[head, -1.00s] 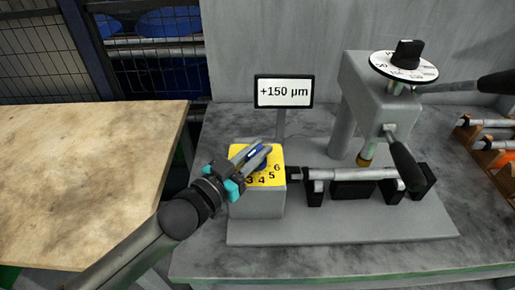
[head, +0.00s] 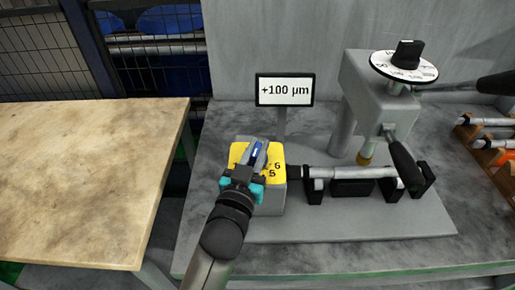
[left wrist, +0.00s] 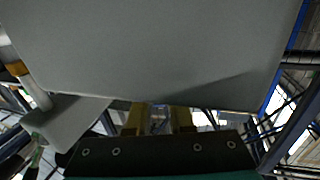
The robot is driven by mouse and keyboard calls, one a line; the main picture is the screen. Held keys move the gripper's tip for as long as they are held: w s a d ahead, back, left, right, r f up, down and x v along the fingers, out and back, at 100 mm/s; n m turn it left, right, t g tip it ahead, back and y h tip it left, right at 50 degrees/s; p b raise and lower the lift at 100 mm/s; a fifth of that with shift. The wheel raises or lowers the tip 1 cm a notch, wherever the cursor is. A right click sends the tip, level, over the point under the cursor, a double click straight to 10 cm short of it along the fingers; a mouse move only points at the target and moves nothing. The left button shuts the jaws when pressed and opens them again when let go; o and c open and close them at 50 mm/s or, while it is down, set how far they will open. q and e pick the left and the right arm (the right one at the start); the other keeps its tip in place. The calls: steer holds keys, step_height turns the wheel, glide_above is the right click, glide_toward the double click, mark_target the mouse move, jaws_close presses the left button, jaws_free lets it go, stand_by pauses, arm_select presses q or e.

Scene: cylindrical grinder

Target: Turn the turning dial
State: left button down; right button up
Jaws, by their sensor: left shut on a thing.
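A yellow dial face (head: 275,156) with black numbers sits on top of a grey block (head: 273,197) in the head view. A blue knob (head: 257,151) stands on it, and my left gripper (head: 256,154) is shut on this knob from above the front edge. The gripper and wrist cover the lower left of the face; 5 and 6 still show. A display (head: 285,90) behind reads +100 µm. In the left wrist view, my gripper's fingers (left wrist: 160,120) show below a large grey surface; the knob is hidden there. My right gripper is not in view.
A grey machine column (head: 375,95) with a black knob on a white scale (head: 404,66) and black-handled levers (head: 404,163) stands to the right. A metal shaft (head: 350,172) rests on black supports beside the block. A wooden table (head: 85,170) is at left.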

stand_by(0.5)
arm_select(q)
steer(key=c, duration=0.8)
jaws_free()
steer(key=p+v, duration=0.1)
steer(key=v, duration=1.4)
steer(key=shift+s+r, duration=0.1)
steer(key=shift+s, duration=0.05)
